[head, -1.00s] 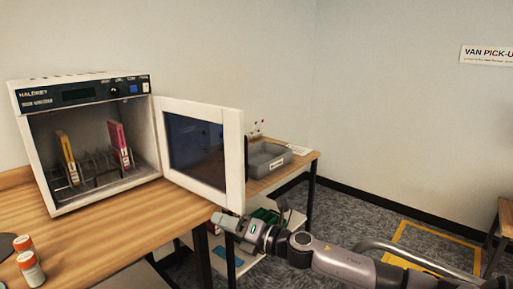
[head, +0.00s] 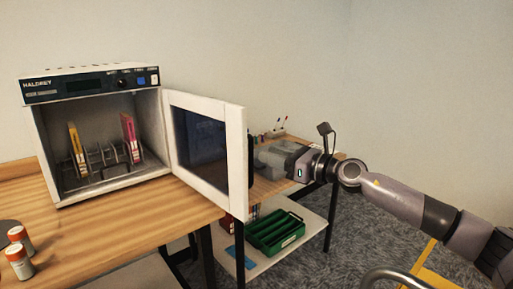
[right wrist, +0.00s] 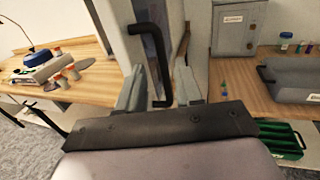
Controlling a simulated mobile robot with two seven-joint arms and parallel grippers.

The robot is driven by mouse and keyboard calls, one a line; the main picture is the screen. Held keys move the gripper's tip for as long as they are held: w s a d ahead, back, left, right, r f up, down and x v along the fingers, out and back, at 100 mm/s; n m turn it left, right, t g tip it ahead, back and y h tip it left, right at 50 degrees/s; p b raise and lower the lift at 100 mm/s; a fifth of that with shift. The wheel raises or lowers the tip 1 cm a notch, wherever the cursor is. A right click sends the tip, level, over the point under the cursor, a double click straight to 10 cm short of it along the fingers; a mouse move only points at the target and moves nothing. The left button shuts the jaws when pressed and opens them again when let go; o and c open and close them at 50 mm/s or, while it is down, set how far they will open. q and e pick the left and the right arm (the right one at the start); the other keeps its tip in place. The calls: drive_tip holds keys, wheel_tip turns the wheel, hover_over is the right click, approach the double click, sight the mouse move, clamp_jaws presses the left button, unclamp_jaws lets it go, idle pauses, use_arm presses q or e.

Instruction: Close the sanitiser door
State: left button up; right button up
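The sanitiser (head: 97,200) is a white box on the wooden bench with a dark control panel on top. Its door (head: 237,165), white-framed with a dark window, stands wide open to the right. Two upright items, one yellow (head: 77,150) and one pink (head: 130,138), stand in a rack inside. My right gripper (head: 257,158) is at the far side of the door's free edge, its tips partly hidden. In the right wrist view, its fingers (right wrist: 160,88) are apart, with the black door handle (right wrist: 149,55) showing between them; I cannot tell whether they touch it. My left gripper is not in view.
Two orange-capped bottles (head: 20,262) stand at the bench's front left. Behind my right gripper is a side table with a grey tray (right wrist: 290,82). A green crate (head: 275,232) sits on the shelf below.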

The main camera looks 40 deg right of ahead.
drive_tip(key=shift+p+x, duration=1.3)
drive_tip(key=shift+x, duration=2.3)
clamp_jaws()
